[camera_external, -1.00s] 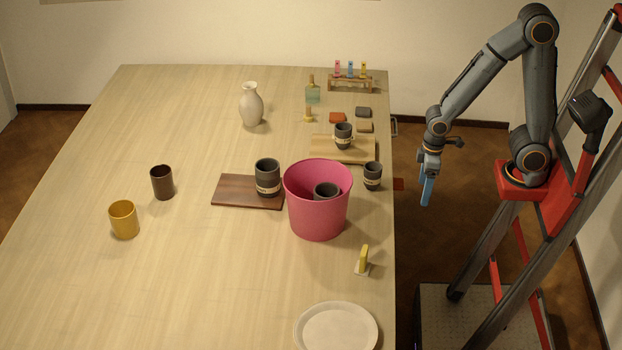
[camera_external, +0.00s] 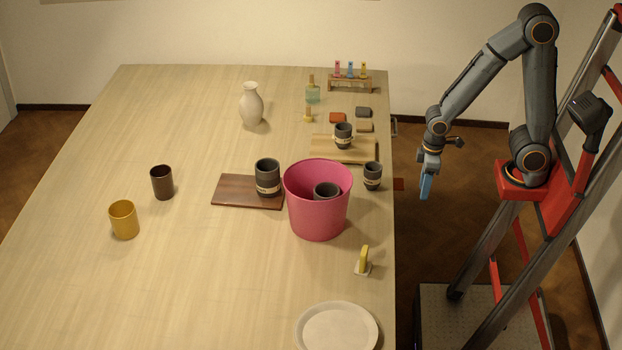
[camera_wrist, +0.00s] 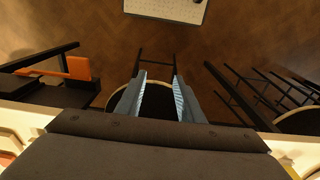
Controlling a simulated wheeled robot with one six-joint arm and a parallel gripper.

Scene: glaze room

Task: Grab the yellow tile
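A small yellowish-tan tile (camera_external: 364,127) lies flat near the right edge of the table, just behind the wooden board. An orange-red tile (camera_external: 337,118) and a dark grey tile (camera_external: 363,111) lie close to it. My gripper (camera_external: 426,188) hangs in the air off the table's right side, pointing down, to the right of and apart from the tiles. In the wrist view my gripper (camera_wrist: 160,76) has its two fingers spread with nothing between them, over the floor side. No tile can be made out clearly in the wrist view.
A light board (camera_external: 322,155) with a dark cup (camera_external: 343,135) stands in front of the tiles. A pink bucket (camera_external: 318,215) is nearer.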

